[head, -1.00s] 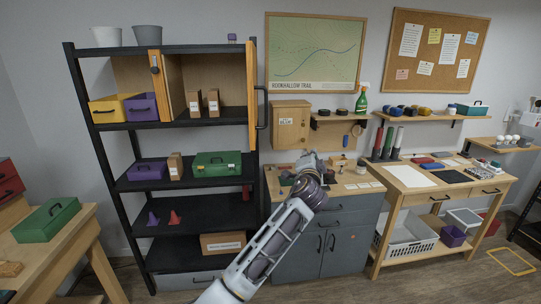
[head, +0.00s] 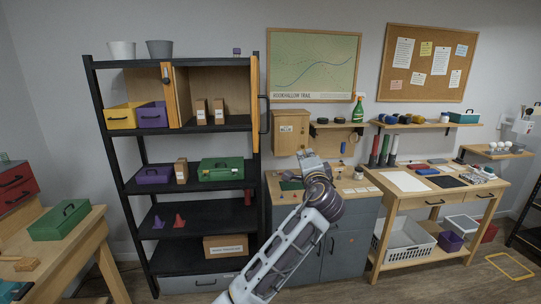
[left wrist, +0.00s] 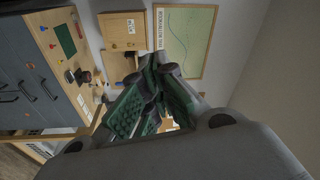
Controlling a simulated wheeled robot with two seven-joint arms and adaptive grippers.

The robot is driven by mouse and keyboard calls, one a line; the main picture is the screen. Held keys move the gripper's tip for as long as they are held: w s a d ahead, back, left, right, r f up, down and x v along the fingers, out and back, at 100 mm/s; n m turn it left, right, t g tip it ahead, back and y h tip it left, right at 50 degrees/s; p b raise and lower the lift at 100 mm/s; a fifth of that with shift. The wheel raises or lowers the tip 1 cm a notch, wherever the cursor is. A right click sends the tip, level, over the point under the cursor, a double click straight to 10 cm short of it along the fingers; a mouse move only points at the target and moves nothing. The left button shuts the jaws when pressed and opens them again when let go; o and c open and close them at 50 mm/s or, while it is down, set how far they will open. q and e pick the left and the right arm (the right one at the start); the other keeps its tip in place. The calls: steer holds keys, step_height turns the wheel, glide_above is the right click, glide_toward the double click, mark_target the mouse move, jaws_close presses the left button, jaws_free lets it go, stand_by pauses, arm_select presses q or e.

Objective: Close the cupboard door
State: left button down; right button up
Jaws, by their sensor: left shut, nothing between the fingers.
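The wooden cupboard (head: 208,77) sits in the top of the black shelf rack and its front is open. A narrow door panel with a dark handle (head: 168,92) stands at its middle-left. Another door (head: 255,88), seen nearly edge-on, stands out at its right side with a long black handle (head: 264,114). My left gripper (head: 307,157) is to the right of and below that door, apart from it, in front of the grey cabinet. In the left wrist view its green-padded fingers (left wrist: 153,92) are shut and empty. My right gripper is out of view.
Two cardboard boxes (head: 210,111) stand inside the cupboard; yellow (head: 121,117) and purple (head: 152,117) bins stand at its left. A small wall cabinet (head: 290,132) hangs just beyond my left gripper. The grey cabinet (head: 350,240) is below. The workbench (head: 400,198) is to the right.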

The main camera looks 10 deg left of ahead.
arm_select(q)
steer(key=a+y, duration=0.1)
steer(key=s+a+f+g+y, duration=0.1)
steer(key=a, duration=0.1)
steer(key=s+a+g+y, duration=0.1)
steer(key=shift+s+a+f+m+y, duration=0.2)
steer(key=shift+a+f+m+y, duration=0.1)
steer(key=shift+a, duration=0.05)
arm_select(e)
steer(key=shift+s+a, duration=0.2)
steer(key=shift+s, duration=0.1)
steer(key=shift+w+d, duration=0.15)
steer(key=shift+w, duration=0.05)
